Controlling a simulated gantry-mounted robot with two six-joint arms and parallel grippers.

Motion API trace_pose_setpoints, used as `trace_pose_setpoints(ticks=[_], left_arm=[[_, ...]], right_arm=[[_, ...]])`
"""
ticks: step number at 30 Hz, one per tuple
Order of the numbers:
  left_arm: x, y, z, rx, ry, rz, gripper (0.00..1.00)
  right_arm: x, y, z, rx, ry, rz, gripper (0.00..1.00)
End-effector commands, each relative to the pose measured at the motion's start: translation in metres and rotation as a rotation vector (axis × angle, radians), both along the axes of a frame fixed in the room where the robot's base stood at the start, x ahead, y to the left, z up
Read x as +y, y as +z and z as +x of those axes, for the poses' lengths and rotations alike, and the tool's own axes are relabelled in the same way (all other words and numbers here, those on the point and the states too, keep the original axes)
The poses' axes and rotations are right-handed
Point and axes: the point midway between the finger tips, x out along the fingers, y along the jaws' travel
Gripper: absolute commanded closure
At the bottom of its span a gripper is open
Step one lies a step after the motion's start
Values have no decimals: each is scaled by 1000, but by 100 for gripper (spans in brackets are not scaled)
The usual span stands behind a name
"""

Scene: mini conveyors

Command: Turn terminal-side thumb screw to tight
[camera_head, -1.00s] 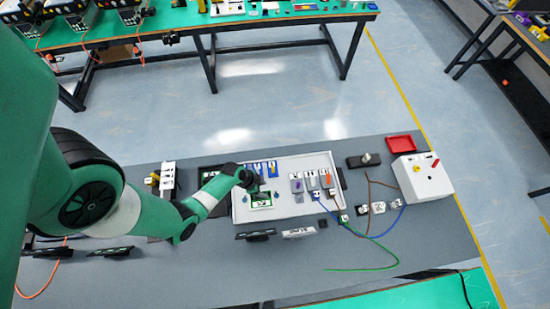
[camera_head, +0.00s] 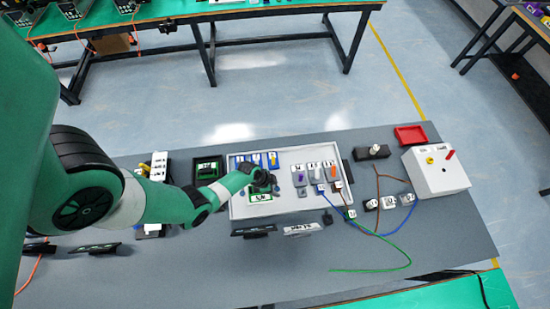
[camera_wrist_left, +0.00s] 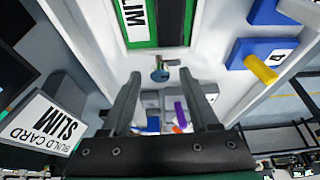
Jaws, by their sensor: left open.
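A small blue-teal thumb screw (camera_wrist_left: 160,74) with a short grey tab shows in the left wrist view. In the head view my left gripper (camera_head: 268,184) is over the right end of the card holder (camera_head: 260,197), on the side toward the levered terminals (camera_head: 313,178). The screw's tight or loose state cannot be read. My right gripper is not in view.
A white tray (camera_head: 240,211) holds the card holder, blue blocks (camera_head: 255,160) and terminals. A BUILD CARD SLIM sign (camera_head: 301,229) stands in front. A white box (camera_head: 436,172), red tray (camera_head: 410,135) and loose wires (camera_head: 385,247) lie right.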

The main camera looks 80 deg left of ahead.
Motion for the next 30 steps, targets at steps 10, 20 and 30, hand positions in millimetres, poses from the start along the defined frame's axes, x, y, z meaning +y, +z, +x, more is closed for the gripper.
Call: trace_pose_setpoints(ticks=[10, 20, 30], left_arm=[[0, 0, 0, 0, 0, 0, 84], [0, 0, 0, 0, 2, -1, 100], [-2, 1, -1, 1, 87, 0, 100]], right_arm=[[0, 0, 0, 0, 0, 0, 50], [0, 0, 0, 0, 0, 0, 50], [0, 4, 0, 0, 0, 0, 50]])
